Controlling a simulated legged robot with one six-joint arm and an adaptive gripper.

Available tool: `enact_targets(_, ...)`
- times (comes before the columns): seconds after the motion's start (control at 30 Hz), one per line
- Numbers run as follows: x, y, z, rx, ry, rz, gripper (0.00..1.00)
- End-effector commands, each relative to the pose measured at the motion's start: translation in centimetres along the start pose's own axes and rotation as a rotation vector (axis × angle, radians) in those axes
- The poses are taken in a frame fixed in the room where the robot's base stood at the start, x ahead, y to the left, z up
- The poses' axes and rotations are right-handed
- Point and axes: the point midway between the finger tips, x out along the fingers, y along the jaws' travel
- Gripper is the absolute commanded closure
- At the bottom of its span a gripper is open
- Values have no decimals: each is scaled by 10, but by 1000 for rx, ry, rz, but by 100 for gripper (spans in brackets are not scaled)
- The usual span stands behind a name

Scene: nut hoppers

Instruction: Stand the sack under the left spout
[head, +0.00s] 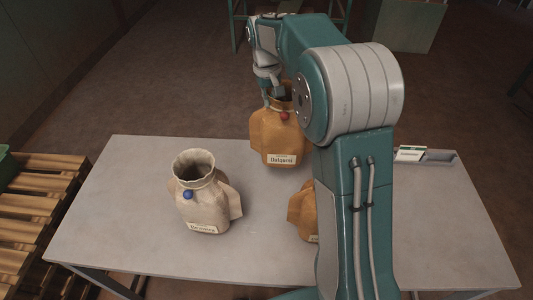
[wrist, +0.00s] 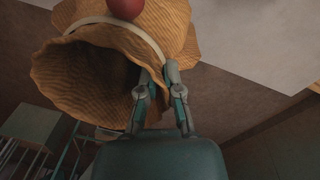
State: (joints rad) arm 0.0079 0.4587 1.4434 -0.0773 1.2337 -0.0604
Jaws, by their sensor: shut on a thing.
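A tan-orange sack (head: 279,138) with a red ball and a label is at the table's far edge in the head view, upright and open at the top. I cannot tell whether its base touches the table. My gripper (head: 275,92) is at its mouth. In the wrist view my gripper (wrist: 160,80) is shut on the rim of this sack (wrist: 95,65), with the red ball at the top. A cream sack (head: 205,195) with a blue ball stands at the table's left. Another orange sack (head: 302,211) is mostly hidden behind my arm. No spout is clearly seen.
The grey table (head: 120,222) has bare room at its left and right. A small tray (head: 440,156) with a white-green card (head: 410,153) is at its far right. Wooden pallets (head: 38,200) are stacked at the left. Teal frame legs (head: 240,30) stand on the floor beyond.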

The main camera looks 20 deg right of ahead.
Motion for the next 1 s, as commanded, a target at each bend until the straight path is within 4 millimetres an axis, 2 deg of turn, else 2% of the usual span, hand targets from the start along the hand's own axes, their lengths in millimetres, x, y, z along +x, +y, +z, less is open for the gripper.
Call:
enact_targets(0.4, -3, -32, 79, -3, 1, -1, 100)
enact_targets(0.63, -3, -47, 114, -2, 0, 0, 100)
enact_targets(0.7, 8, -47, 113, -1, -3, 0, 100)
enact_targets(0.87, 20, -48, 112, -1, -2, 0, 100)
enact_targets(1.0, 42, -49, 113, -1, -5, 0, 100)
